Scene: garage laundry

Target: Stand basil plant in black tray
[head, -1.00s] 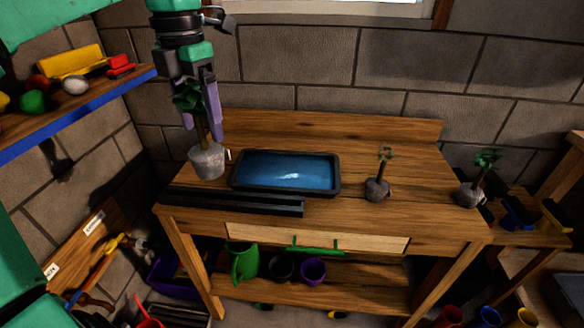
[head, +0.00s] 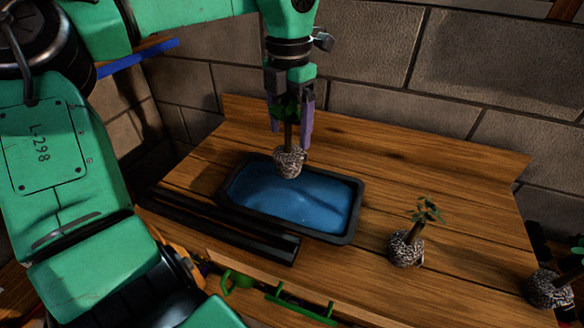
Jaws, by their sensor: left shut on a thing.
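My left gripper (head: 291,125) is shut on the basil plant, gripping it by the stem just below its green leaves. The plant hangs upright, with its speckled grey root ball or pot (head: 290,163) below the fingers. It overlaps the far rim of the black tray (head: 356,210) in the head view and hides part of that rim. It seems to be above the tray; the exact gap cannot be told. The tray is rectangular, with a blue, water-like inside, and sits on the wooden bench. My right gripper is not in view.
A similar small plant (head: 406,249) stands on the bench right of the tray, and another (head: 548,289) stands at the far right. Long black bars (head: 220,228) lie along the front left of the tray.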

